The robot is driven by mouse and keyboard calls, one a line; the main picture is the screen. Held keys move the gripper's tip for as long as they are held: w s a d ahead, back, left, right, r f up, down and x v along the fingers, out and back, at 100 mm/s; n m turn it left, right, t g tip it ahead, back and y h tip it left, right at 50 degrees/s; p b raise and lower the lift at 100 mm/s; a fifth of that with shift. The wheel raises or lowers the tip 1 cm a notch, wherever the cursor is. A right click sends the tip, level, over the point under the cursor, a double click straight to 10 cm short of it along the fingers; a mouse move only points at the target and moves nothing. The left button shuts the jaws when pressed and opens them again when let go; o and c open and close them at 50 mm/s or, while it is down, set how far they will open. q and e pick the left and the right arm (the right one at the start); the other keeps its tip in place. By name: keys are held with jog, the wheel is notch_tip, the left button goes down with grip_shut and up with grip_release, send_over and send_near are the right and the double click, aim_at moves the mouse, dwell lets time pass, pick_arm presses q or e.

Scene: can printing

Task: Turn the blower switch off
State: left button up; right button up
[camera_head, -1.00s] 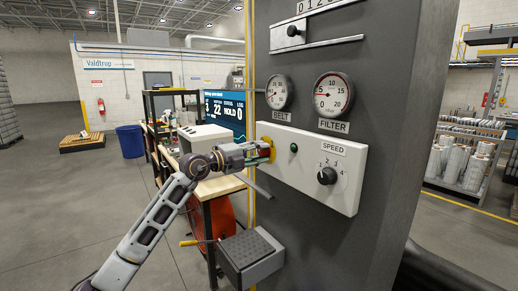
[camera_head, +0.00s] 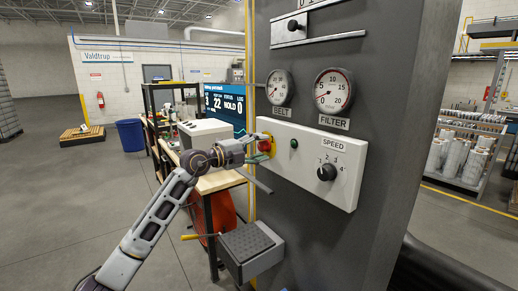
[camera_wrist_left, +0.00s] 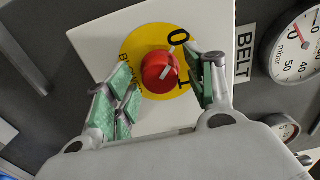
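The blower switch (camera_head: 264,146) is a red knob on a yellow disc at the left end of the white control panel (camera_head: 310,190). In the left wrist view, the red knob (camera_wrist_left: 160,72) has a white mark slanting up-right, roughly towards the O; the I label sits lower right. My left gripper (camera_head: 257,149) is in front of the switch. In the wrist view its green-padded fingers (camera_wrist_left: 165,95) are spread to either side of the knob, with gaps, holding nothing. The filter gauge (camera_head: 333,90) needle points lower left, near 0. My right gripper is out of view.
A green button (camera_head: 294,143) and a black speed dial (camera_head: 327,172) are on the same panel. The belt gauge (camera_head: 279,88) hangs above. A grey box (camera_head: 250,252) juts out below. A workbench (camera_head: 217,184) stands left behind my arm.

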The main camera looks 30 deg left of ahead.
pick_arm(q)
jog(key=v, duration=1.2)
dwell(1.0)
jog(key=shift+d, duration=0.2)
dwell(0.3)
